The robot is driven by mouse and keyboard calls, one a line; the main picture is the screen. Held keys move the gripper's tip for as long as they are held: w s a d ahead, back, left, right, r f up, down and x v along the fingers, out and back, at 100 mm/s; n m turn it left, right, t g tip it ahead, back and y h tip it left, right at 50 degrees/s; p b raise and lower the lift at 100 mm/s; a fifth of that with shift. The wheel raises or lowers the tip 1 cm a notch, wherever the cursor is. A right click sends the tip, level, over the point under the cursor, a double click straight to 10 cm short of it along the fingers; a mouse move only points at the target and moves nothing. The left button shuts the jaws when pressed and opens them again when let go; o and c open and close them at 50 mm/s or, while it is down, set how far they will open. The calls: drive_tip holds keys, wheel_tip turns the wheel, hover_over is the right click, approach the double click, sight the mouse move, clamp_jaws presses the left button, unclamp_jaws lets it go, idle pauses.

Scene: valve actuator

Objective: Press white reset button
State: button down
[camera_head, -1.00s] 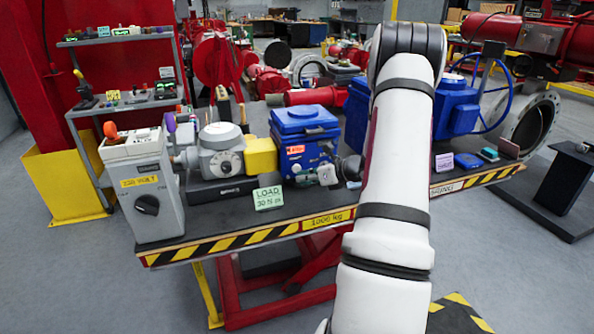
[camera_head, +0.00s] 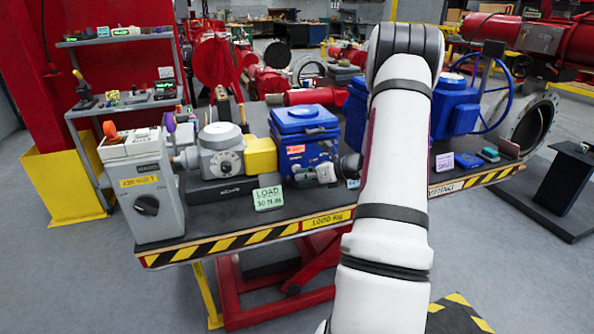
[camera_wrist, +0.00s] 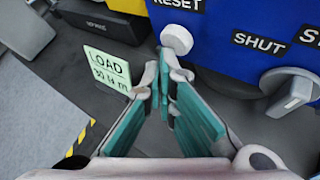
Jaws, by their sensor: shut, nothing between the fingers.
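The white reset button (camera_wrist: 176,39) is a round knob below the RESET label (camera_wrist: 178,4) on the blue panel (camera_wrist: 225,35) in the wrist view. My gripper (camera_wrist: 168,62) is shut and empty, with its fingertips just below the button in the picture. I cannot tell whether they touch it. The blue actuator box (camera_head: 303,145) stands on the bench in the head view. The button cannot be made out there, and my arm hides much of the area to the right of the box.
A green LOAD card (camera_wrist: 108,72) stands left of my fingers; it also shows in the head view (camera_head: 268,198). A grey knob (camera_wrist: 292,92) sits below the SHUT label on the right. A grey control box (camera_head: 150,200) stands at the bench's left end.

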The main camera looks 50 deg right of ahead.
drive_tip(key=shift+w+d, duration=0.2)
drive_tip(key=shift+w, duration=0.2)
idle(0.4)
drive_tip(key=shift+s, duration=0.1)
idle(0.3)
drive_tip(key=shift+s+a, duration=0.45)
drive_tip(key=shift+s, duration=0.2)
drive_tip(key=shift+s+a+p, duration=0.1)
drive_tip(key=shift+s+a, duration=0.35)
drive_tip(key=shift+s, duration=0.25)
drive_tip(key=shift+s+a+p, duration=0.15)
drive_tip(key=shift+s+a, duration=0.25)
drive_tip(key=shift+s, duration=0.35)
drive_tip(key=shift+s+a+p, duration=0.1)
drive_tip(key=shift+s+a, duration=0.35)
drive_tip(key=shift+s, duration=0.25)
